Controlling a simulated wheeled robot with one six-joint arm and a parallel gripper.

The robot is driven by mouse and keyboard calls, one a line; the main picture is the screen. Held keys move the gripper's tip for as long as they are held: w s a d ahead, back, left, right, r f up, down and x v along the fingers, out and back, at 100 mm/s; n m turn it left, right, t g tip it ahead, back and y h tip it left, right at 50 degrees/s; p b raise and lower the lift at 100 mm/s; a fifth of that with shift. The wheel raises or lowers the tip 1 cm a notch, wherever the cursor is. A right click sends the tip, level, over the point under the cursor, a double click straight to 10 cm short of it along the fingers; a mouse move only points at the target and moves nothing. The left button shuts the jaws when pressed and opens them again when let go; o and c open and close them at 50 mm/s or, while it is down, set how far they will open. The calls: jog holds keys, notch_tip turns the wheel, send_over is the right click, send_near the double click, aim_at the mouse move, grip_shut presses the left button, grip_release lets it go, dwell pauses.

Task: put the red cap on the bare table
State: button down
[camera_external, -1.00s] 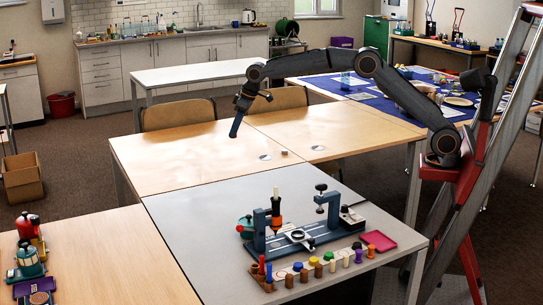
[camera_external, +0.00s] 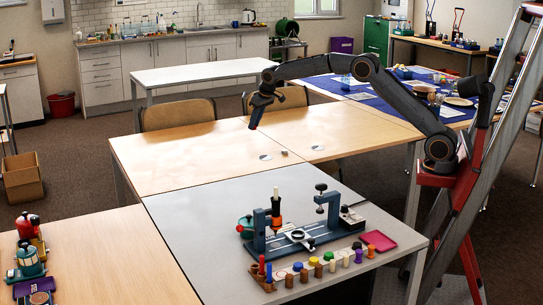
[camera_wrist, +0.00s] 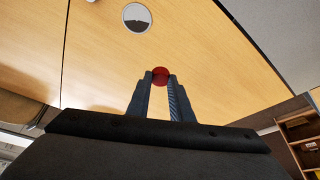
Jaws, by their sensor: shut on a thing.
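The red cap (camera_wrist: 160,76) shows in the wrist view, held between the two fingertips. My gripper (camera_wrist: 160,86) is shut on it, and the fingers lie on its left and right sides. In the external view my gripper (camera_external: 253,126) points down over the pale wooden table (camera_external: 190,160), near its back part. The cap is too small to make out there.
The grey table (camera_external: 180,205) in front carries a blue jig (camera_external: 300,240), a rack of coloured caps (camera_external: 262,280) and a pink tray (camera_external: 378,241).

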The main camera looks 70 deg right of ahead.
notch_tip(320, 180, down, 16)
jog(key=shift+r+p, duration=0.15)
jog(key=shift+p, duration=0.3)
jog(key=c, duration=1.6)
grip_release()
